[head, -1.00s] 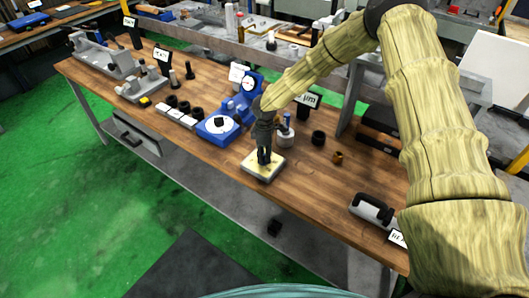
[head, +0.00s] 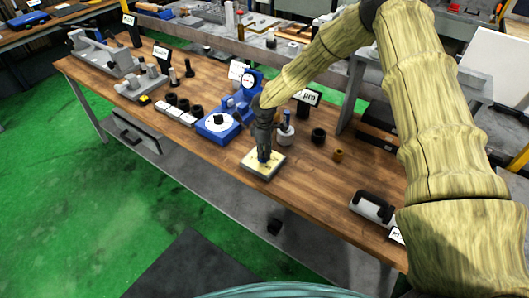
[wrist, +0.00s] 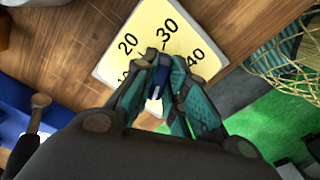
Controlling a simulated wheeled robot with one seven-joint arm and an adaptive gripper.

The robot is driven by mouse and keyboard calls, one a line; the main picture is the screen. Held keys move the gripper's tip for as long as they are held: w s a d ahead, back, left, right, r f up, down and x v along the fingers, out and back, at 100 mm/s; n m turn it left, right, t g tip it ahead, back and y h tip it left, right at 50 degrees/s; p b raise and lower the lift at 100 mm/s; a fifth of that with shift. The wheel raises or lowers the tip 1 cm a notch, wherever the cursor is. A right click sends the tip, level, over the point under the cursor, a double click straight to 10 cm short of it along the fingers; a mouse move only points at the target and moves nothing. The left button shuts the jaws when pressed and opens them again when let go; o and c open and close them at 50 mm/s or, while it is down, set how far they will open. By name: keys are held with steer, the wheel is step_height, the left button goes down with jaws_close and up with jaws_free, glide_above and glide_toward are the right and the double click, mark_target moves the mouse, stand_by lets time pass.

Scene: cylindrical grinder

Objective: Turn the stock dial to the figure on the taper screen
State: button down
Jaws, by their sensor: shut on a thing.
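The stock dial is a pale yellow square plate (head: 277,169) with printed numbers, lying on the wooden bench. In the wrist view the dial plate (wrist: 146,20) shows 20, 30 and 40; other figures are hidden behind my fingers. My gripper (head: 263,153) points down over the middle of the plate. In the wrist view my gripper (wrist: 160,72) is shut on a small blue knob (wrist: 157,80) at the plate's centre, near a dark pointer line by the 30. A small white screen (head: 161,53) stands at the back left; its text is too small to read.
A blue dial gauge stand (head: 218,124) is just left of the plate. A grey pot (head: 285,135), a black ring (head: 318,135) and a brass piece (head: 338,155) stand behind and right. A grey handled block (head: 373,208) is at the right. Bench front is clear.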

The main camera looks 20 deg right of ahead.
steer(key=m+b, duration=0.3)
steer(key=m, duration=0.3)
steer(key=shift+a+b, duration=0.1)
steer(key=shift+b, duration=0.25)
steer(key=m+b, duration=0.2)
steer(key=m, duration=0.4)
steer(key=shift+a, duration=0.1)
steer(key=m+b, duration=0.1)
steer(key=m, duration=0.4)
steer(key=shift+a+r+m+b, duration=0.1)
steer(key=shift+a+m+b, duration=0.05)
steer(key=shift+m+b, duration=0.2)
steer(key=shift+w+m, duration=0.1)
steer(key=shift+m, duration=2.45)
steer(key=c, duration=1.4)
jaws_free()
steer(key=shift+c, duration=0.2)
